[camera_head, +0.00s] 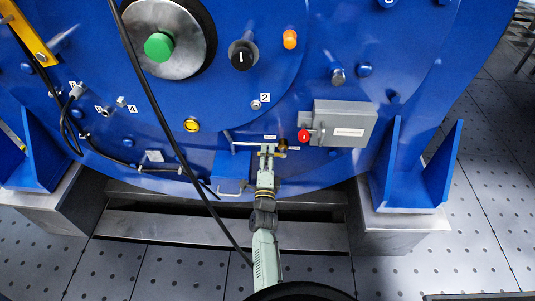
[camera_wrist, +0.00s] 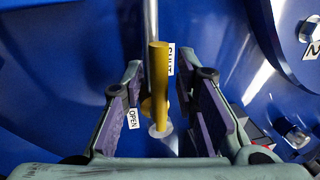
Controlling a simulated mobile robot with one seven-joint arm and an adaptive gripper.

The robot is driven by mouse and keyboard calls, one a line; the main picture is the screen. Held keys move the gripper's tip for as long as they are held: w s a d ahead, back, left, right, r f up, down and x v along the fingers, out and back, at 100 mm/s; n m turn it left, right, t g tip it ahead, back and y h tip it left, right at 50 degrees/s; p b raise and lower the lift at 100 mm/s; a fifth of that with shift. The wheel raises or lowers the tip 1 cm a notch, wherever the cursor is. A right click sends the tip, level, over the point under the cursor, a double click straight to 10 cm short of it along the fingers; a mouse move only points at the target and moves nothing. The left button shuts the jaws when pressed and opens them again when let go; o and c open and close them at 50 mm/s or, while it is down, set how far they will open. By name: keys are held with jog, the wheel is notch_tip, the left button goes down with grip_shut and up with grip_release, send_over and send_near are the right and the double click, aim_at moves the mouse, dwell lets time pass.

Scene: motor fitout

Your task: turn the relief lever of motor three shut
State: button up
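The relief lever, a yellow bar (camera_wrist: 159,72) with a pale round end (camera_wrist: 161,130), stands upright in the wrist view between my gripper's fingers. A SHUT label (camera_wrist: 171,60) is beside its upper part, and an OPEN label (camera_wrist: 132,119) is lower left. My gripper (camera_wrist: 165,105) is open, with purple pads on both sides of the lever and visible gaps. In the head view my gripper (camera_head: 267,152) reaches up to the blue motor face, beside a small brass part (camera_head: 282,146). The lever's exact setting and its distance from the fingertips are hard to judge.
A grey box (camera_head: 345,122) with a red knob (camera_head: 303,135) is to the right. A black cable (camera_head: 165,120) hangs across the left. A plate marked 2 (camera_head: 265,97) is above. Blue brackets (camera_head: 410,175) flank the motor.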

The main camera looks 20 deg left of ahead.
jog(key=shift+s, duration=0.1)
jog(key=v, duration=0.7)
jog(key=shift+s+d, duration=0.1)
jog(key=shift+s, duration=0.05)
dwell(0.5)
